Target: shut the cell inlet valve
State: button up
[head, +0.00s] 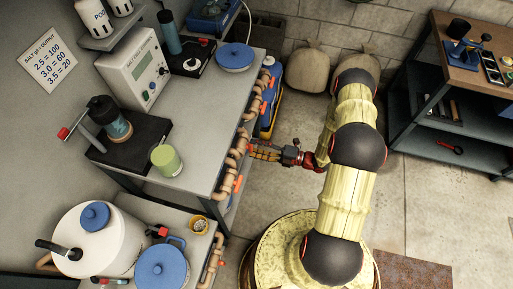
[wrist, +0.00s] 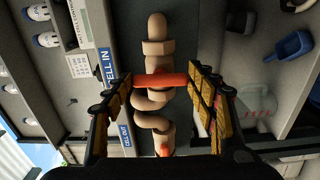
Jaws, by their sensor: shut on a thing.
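The cell inlet valve has an orange-red handle (wrist: 160,80) on a beige pipe, beside a blue "CELL IN" label (wrist: 108,68). In the wrist view the handle lies crosswise to the pipe. My gripper (head: 257,152) reaches the piping on the bench's right side in the head view. Its yellow-padded fingers stand on both sides of the handle and are shut on its two ends. In the head view the fingers partly hide this spot.
A "CELL OUT" label (wrist: 125,136) and another orange handle (wrist: 165,150) are close by on the same piping. Other orange-handled valves line the bench edge. Sacks (head: 308,68) lie behind my arm.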

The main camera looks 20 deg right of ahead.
jog(key=o, duration=1.2)
jog(key=shift+c, duration=0.2)
jog(key=shift+d, duration=0.1)
jog(key=v, duration=1.2)
